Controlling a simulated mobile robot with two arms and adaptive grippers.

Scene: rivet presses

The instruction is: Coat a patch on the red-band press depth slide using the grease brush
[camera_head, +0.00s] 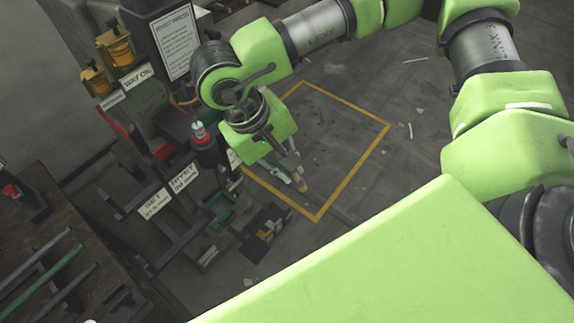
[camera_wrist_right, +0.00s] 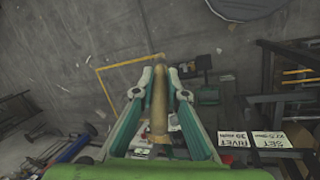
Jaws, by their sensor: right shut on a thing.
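My right gripper (camera_head: 294,178) hangs over the floor beside the press, to the right of its lower parts. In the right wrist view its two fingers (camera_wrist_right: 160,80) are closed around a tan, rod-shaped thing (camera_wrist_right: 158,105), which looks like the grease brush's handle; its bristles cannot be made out. The tan end also shows in the head view (camera_head: 302,186). The dark press (camera_head: 150,100) stands at the left, with a red strip (camera_head: 114,122) on its side. I cannot clearly make out the depth slide or any grease patch. My left gripper is out of view.
Yellow oil cups (camera_head: 117,46) and a white sign (camera_head: 174,43) are on the press. A red-and-white-topped post (camera_head: 199,131) stands close to the right arm. A dark rack with rods (camera_head: 45,265) is at lower left. The yellow-outlined floor (camera_head: 335,140) is mostly clear.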

